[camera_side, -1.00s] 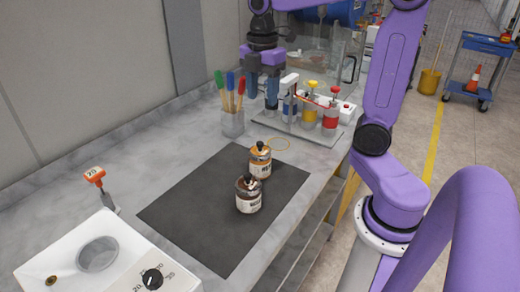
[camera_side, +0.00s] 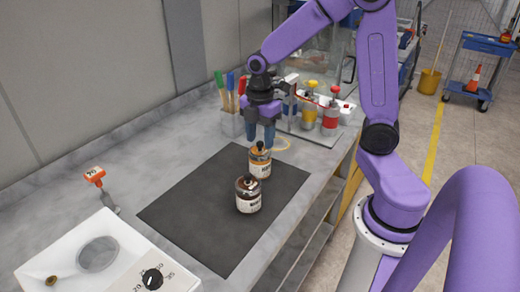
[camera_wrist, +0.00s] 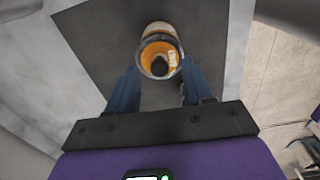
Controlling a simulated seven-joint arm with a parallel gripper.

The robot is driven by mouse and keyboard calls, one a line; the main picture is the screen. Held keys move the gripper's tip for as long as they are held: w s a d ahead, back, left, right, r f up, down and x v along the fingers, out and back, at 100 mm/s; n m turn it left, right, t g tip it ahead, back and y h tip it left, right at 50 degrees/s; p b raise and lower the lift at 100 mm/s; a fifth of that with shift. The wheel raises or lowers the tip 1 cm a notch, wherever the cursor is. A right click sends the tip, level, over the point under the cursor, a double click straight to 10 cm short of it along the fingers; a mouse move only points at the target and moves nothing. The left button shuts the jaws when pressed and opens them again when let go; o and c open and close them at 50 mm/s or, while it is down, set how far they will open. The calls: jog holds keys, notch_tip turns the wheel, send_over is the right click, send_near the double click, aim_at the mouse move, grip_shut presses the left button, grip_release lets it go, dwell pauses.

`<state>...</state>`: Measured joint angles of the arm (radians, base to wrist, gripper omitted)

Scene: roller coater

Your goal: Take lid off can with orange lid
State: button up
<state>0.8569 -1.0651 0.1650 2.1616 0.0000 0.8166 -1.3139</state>
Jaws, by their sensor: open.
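The can with the orange lid (camera_side: 260,161) stands upright on the dark mat (camera_side: 185,210), its lid on and topped by a black knob. A second can (camera_side: 248,196) with a brownish lid stands just in front of it. My gripper (camera_side: 261,138) points down, open, at the top of the orange-lidded can. In the wrist view the orange lid (camera_wrist: 153,50) and its dark knob lie just ahead of and between the two blue fingers (camera_wrist: 160,88). Nothing is held. Whether a finger touches the lid cannot be told.
Behind my gripper stand a cup of colored brushes (camera_side: 232,122) and a rack with yellow and red bottles (camera_side: 320,116). A white machine (camera_side: 110,262) is at the front left. The left part of the mat is clear.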

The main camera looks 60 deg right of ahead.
jog(key=shift+f, duration=0.5)
grip_shut()
jog(key=shift+r, duration=0.15)
